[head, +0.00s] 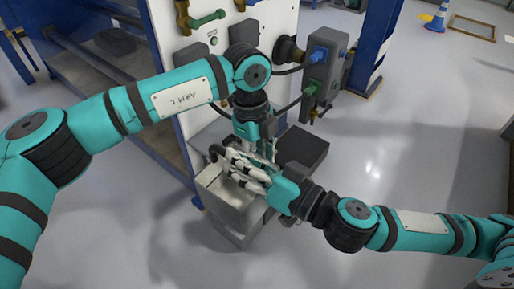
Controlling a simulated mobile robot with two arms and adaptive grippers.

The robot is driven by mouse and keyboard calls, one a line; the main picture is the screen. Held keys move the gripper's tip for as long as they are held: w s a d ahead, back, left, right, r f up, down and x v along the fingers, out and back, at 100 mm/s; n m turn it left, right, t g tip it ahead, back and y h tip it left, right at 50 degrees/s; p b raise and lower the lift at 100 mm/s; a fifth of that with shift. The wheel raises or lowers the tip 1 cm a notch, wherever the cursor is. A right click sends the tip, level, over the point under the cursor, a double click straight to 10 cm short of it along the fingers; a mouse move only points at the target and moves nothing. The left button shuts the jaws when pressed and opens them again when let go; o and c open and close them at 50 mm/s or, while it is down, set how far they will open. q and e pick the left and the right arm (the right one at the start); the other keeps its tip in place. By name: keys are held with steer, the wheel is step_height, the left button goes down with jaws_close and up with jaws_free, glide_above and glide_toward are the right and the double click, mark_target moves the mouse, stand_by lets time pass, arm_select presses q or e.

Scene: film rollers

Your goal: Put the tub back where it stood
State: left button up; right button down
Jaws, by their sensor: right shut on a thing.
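A pale grey box-shaped tub (222,203) shows low in the middle of the head view, in front of the white panel. My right gripper (238,165) reaches in from the right over its upper edge. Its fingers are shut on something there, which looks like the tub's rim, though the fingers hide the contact. My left gripper (262,150) points down from above, just behind the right fingers. The two grippers overlap in the picture, and I cannot tell whether the left one is open or shut.
A white panel (272,32) with green and blue connectors stands behind the grippers. A dark box (303,147) sits just right of them. A blue-framed rack (85,75) is at the left.

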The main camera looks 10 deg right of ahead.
arm_select(q)
steer(key=shift+c, duration=0.2)
jaws_close()
arm_select(e)
steer(key=c, duration=1.2)
jaws_free()
steer(key=shift+s, duration=0.1)
